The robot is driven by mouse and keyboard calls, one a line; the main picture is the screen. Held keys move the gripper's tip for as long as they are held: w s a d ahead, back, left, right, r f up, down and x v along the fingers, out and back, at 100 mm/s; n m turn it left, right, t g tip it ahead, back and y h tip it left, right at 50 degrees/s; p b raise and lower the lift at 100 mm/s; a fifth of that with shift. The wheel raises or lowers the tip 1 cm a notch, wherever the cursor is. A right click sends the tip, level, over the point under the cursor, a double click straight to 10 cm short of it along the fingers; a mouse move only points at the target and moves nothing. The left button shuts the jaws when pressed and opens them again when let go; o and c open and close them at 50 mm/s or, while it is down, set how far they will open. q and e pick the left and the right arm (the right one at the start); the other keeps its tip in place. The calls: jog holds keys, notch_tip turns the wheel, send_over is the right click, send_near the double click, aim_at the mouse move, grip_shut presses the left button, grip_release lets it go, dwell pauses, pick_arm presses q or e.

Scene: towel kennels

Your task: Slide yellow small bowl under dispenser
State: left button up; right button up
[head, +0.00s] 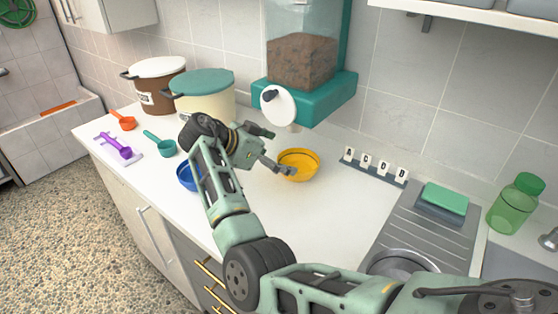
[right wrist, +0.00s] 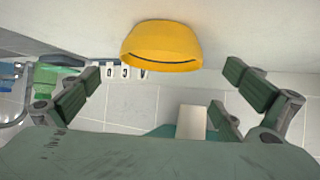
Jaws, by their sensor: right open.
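The yellow small bowl (head: 299,163) stands upright on the white counter, in front of the dispenser and a little below its spout. In the right wrist view the yellow bowl (right wrist: 162,46) appears upside down, ahead of and between the fingers. The teal dispenser (head: 303,93) holds brown kibble behind a clear front and has a round white knob (head: 278,104). My right gripper (head: 279,149) is open and empty at the left side of the bowl; its fingers (right wrist: 165,88) are spread wide in the wrist view. My left gripper is not in view.
A blue bowl (head: 187,177) is partly hidden behind my right arm. Two lidded tubs (head: 205,103) stand at the back left, with coloured scoops (head: 160,144) in front. Letter tiles (head: 374,165) stand right of the bowl, before the sink drainer (head: 416,226). Counter in front of the bowl is clear.

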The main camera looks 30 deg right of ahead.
dwell(0.3)
jog(key=p, duration=0.2)
send_near(311, 164)
jog(key=x, duration=0.3)
jog(key=shift+s+f, duration=0.1)
jog(key=shift+s, duration=0.05)
jog(key=shift+d+f, duration=0.4)
jog(key=shift+d, duration=0.15)
jog(key=shift+c, duration=0.4)
jog(key=c, duration=0.8)
jog(key=shift+d, duration=0.1)
